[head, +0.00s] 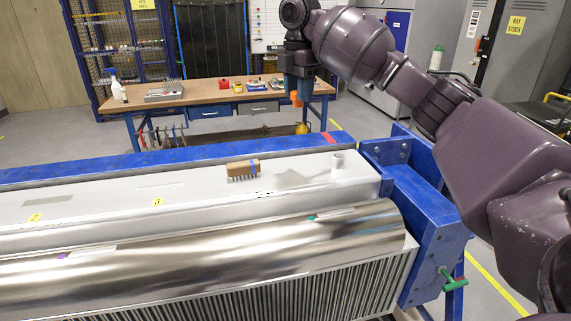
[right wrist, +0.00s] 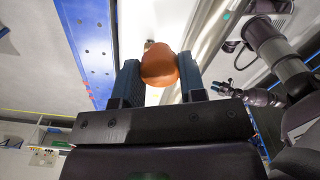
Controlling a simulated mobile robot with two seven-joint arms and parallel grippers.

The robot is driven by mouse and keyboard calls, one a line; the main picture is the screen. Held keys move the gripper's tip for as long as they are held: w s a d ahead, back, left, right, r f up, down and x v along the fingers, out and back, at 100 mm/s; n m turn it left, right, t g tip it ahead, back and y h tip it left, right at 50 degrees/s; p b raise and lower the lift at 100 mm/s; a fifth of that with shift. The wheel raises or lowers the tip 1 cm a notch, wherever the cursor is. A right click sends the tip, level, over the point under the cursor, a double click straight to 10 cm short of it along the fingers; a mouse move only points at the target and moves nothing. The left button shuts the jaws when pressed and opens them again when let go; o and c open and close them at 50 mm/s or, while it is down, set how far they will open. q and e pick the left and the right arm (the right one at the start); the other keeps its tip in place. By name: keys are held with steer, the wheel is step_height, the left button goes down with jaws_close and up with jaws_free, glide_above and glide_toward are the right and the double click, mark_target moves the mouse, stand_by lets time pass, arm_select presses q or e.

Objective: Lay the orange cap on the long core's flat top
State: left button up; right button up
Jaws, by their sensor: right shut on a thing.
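The orange cap (head: 296,98) hangs in my right gripper (head: 298,88) above and beyond the core in the head view. In the right wrist view the rounded orange cap (right wrist: 159,66) sits between the two blue-grey fingers of my right gripper (right wrist: 160,82), which is shut on it. The long core (head: 100,205) is a long silver body with a pale flat top, lying across the head view. Its pale top (right wrist: 133,30) also shows below the cap in the right wrist view, apart from it. My left gripper is not seen in the head view.
A wooden-backed brush (head: 242,170) and a small pale cylinder (head: 338,161) stand on the flat top. A blue frame (head: 425,190) closes the right end. A workbench (head: 200,95) with tools stands behind.

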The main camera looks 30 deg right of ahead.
mark_target(298, 106)
step_height(298, 106, down, 18)
steer(key=shift+r+p, duration=0.15)
steer(key=shift+p, duration=0.5)
steer(key=o, duration=0.9)
step_height(298, 106, up, 12)
steer(key=shift+r+b, duration=0.1)
steer(key=shift+b, duration=0.65)
